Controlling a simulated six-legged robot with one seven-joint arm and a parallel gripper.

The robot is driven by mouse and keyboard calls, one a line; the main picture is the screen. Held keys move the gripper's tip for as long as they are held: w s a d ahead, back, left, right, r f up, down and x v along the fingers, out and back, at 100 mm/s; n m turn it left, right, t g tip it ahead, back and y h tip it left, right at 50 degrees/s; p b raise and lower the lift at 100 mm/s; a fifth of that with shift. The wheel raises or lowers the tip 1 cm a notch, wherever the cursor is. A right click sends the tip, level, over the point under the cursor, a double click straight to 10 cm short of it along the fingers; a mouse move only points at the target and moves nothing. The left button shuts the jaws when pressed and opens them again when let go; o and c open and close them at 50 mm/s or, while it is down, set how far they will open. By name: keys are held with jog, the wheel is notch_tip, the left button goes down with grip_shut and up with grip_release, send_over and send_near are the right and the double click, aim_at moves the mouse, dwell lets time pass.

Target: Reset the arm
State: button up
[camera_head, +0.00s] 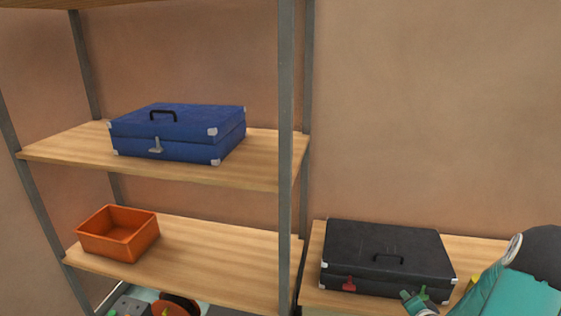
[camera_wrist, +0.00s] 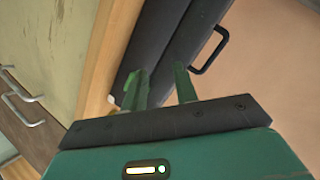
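My gripper (camera_head: 415,297) shows at the lower right in the head view, its green fingertips at the front right of a black case (camera_head: 385,250). In the wrist view, the two green fingers of my gripper (camera_wrist: 160,83) stand apart with nothing seen held between them. The black case (camera_wrist: 165,45) lies just beyond the fingertips there, with its handle (camera_wrist: 212,50) to their upper right. I cannot tell whether the fingers touch the case.
A blue case (camera_head: 180,135) lies on the upper wooden shelf (camera_head: 70,148). An orange bin (camera_head: 118,240) stands on the lower shelf (camera_head: 225,262). A grey metal post (camera_head: 286,150) stands between the shelves and the black case. Handled fronts (camera_wrist: 25,97) show at left in the wrist view.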

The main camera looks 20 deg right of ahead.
jog(key=w+a+r+n+g, duration=0.2)
jog(key=a+r+n, duration=0.2)
jog(key=a+r, duration=0.5)
jog(key=w+a+r+n+g, duration=0.2)
jog(key=a+r+n, duration=0.2)
jog(key=a+r, duration=0.6)
jog(key=s+a+r+n+g+y, duration=0.1)
jog(key=s+a+r+n+y, duration=0.1)
jog(key=s+a, duration=0.5)
jog(key=s+a+r+n+g+y, duration=0.1)
jog(key=s+a+r+n, duration=0.4)
jog(key=a, duration=0.8)
jog(key=s+r+y, duration=0.1)
jog(key=s, duration=0.2)
jog(key=shift+s+y, duration=0.25)
jog(key=shift+y, duration=0.15)
jog(key=shift+a+r, duration=0.1)
